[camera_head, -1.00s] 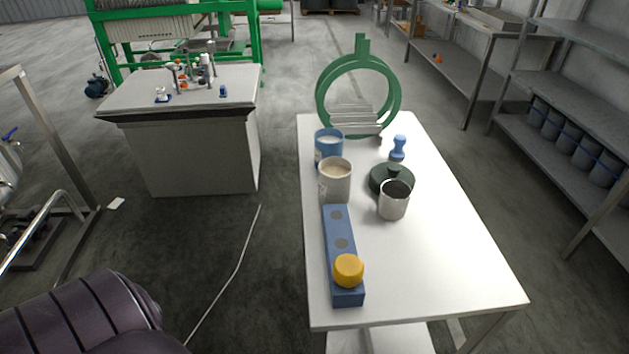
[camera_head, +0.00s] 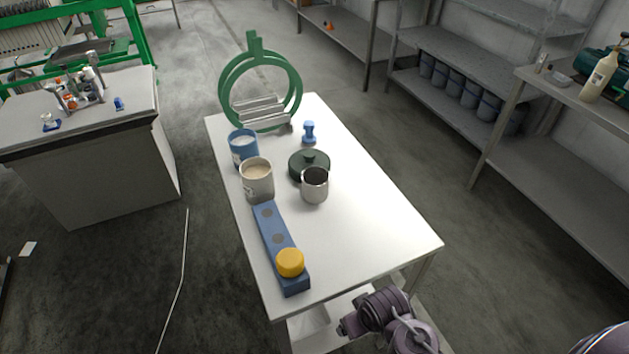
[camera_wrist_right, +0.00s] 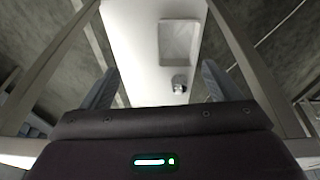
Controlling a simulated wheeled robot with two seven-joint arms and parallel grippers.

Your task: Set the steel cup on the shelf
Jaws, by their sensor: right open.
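The steel cup (camera_head: 314,188) stands upright on the white table, in front of a dark green lidded pot (camera_head: 309,165). Its inside looks dark. My right gripper (camera_wrist_right: 158,88) is open and empty in the right wrist view, fingers wide apart. In the head view my right arm is low at the table's front right corner, well away from the cup. Grey shelves (camera_head: 447,62) stand against the wall at the back right. A lower white shelf (camera_head: 312,322) lies under the table. My left gripper is not in view.
A blue cup (camera_head: 243,147), a cream cup (camera_head: 257,181), a blue block with a yellow knob (camera_head: 290,262), a blue stamp-like piece (camera_head: 309,132) and a green ring stand (camera_head: 289,93) share the table. Its right front is bare. The wrist view shows a tray (camera_wrist_right: 179,42) and a small metallic object (camera_wrist_right: 179,84).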

